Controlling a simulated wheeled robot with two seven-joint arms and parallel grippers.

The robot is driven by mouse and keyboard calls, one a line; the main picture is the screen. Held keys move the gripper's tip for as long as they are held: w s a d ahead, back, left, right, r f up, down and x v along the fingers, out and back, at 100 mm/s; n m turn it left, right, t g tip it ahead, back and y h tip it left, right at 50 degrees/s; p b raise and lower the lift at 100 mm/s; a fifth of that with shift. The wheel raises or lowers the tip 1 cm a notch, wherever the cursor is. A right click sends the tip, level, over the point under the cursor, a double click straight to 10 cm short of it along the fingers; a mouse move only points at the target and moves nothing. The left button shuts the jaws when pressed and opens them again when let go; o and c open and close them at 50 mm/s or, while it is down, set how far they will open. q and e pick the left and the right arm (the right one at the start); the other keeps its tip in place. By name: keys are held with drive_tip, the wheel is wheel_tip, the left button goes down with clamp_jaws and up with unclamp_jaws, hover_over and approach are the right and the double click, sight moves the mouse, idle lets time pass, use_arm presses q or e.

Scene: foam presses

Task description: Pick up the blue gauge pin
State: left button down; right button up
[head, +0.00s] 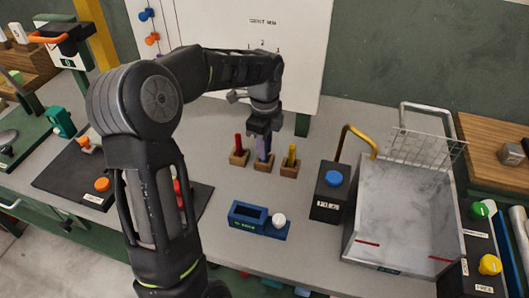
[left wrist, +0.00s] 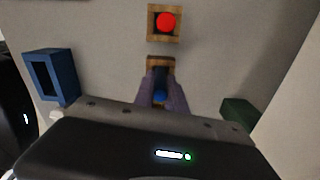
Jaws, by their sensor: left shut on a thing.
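My left gripper (head: 263,153) reaches down over the middle wooden block (head: 262,166) of a row of three. Its two purple-grey fingers also show in the left wrist view (left wrist: 161,92), shut on the blue gauge pin (left wrist: 160,97). The pin's blue end shows between the fingers. In the head view the fingers mostly hide the pin, and I cannot tell whether its lower end is inside the block. The block also shows in the left wrist view (left wrist: 160,62), partly covered by the fingers. My right gripper is not in view.
A red pin (head: 238,143) stands in the block to the left, and a yellow pin (head: 291,152) in the block to the right. A blue gauge box (head: 248,216) with a white knob is nearer. A black box with a blue button (head: 333,178) and a metal tray (head: 400,215) stand right.

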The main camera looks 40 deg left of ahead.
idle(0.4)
use_arm(q)
wheel_tip(320, 180, up, 10)
drive_tip(key=shift+r, duration=0.1)
idle(0.4)
idle(0.5)
